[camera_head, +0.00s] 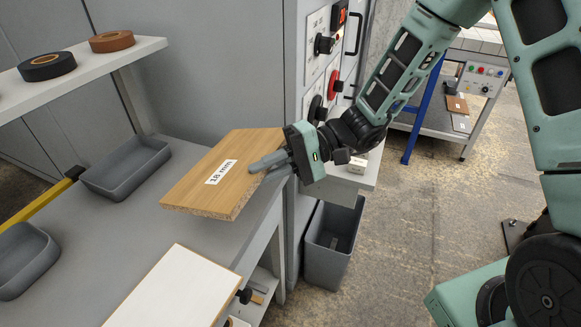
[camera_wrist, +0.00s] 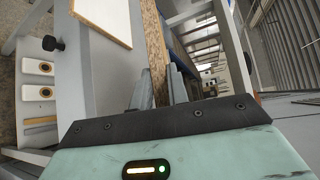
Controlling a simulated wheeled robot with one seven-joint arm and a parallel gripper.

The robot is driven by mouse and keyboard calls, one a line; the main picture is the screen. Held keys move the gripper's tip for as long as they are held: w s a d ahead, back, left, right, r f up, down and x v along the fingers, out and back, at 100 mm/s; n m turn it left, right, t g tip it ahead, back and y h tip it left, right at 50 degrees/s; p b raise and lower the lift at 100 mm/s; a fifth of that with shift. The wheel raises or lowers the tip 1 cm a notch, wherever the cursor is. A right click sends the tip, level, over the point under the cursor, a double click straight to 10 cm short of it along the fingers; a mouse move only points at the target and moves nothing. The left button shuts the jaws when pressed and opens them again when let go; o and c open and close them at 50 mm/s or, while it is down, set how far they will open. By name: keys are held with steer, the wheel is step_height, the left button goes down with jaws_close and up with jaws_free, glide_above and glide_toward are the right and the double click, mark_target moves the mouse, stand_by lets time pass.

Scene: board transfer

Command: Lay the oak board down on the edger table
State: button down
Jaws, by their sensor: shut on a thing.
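The oak board (camera_head: 208,165) has a wood-grain face, a raw chipboard edge and an "18 mm" label. My gripper (camera_head: 268,163) is shut on its right edge. In the wrist view the board shows edge-on (camera_wrist: 153,42) between the two fingers of my gripper (camera_wrist: 159,85). The board is over the grey table (camera_head: 78,235), its face up and somewhat tilted. It appears to be held above the surface; whether any corner touches cannot be told. The table under the board is hidden.
A white board (camera_head: 175,290) lies at the table's front; it also shows in the wrist view (camera_wrist: 104,16). Grey trays (camera_head: 125,168) (camera_head: 25,258) stand at the left. A control cabinet (camera_head: 318,60) and a grey bin (camera_head: 332,243) stand near my gripper.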

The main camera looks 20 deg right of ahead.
steer(key=shift+f, duration=0.1)
step_height(320, 180, down, 7)
steer(key=b, duration=0.4)
steer(key=shift+b, duration=0.35)
steer(key=shift+f, duration=0.25)
stand_by(0.4)
steer(key=c, duration=1.3)
jaws_free()
steer(key=shift+o, duration=0.3)
steer(key=h+p, duration=0.3)
steer(key=r+h+p, duration=0.1)
steer(key=h+p, duration=0.2)
steer(key=t+h+p, duration=0.1)
steer(key=h+p, duration=0.2)
steer(key=p, duration=0.1)
steer(key=shift+d+r, duration=0.25)
steer(key=shift+d, duration=0.15)
